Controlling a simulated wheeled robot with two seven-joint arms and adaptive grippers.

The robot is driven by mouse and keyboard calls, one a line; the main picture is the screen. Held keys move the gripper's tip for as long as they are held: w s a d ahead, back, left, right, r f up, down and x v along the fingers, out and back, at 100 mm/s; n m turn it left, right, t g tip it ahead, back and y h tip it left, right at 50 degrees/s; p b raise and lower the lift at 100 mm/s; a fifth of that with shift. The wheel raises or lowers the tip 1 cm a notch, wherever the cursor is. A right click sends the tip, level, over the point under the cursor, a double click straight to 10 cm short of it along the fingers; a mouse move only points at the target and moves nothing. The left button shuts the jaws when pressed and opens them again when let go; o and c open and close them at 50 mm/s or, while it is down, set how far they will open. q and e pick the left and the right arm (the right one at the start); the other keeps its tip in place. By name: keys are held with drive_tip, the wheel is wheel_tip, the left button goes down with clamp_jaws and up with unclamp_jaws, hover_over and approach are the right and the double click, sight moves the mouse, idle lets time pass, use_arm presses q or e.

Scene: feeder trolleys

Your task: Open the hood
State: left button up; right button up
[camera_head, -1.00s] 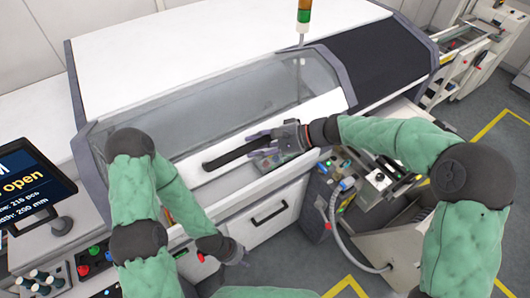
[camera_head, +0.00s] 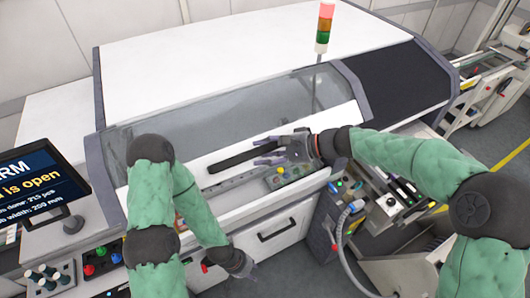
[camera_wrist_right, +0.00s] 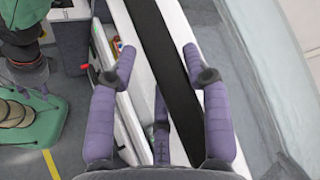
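The hood (camera_head: 235,112) is a grey see-through cover with a white front edge on the white machine. A long black handle (camera_head: 230,160) runs along that edge. A narrow gap with parts inside shows below the edge. My right gripper (camera_head: 262,150) is at the right part of the handle. In the right wrist view the handle (camera_wrist_right: 165,45) runs between the spread purple fingers of this gripper (camera_wrist_right: 158,58); contact is not clear. My left gripper (camera_head: 243,266) hangs low in front of the machine's lower panel, away from the hood; its fingers are too small to read.
A monitor (camera_head: 38,188) with "is open" on its screen stands at the left, above buttons (camera_head: 95,262). A signal tower (camera_head: 324,28) rises behind the hood. A drawer handle (camera_head: 277,231) is below. A trolley with a hose (camera_head: 345,225) stands at the right.

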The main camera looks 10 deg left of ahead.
drive_tip(key=shift+f, duration=0.1)
drive_tip(key=shift+d+r, duration=0.2)
drive_tip(key=shift+d, duration=0.2)
drive_tip(key=v, duration=1.1)
drive_tip(key=shift+d, duration=0.2)
drive_tip(key=shift+r, duration=0.3)
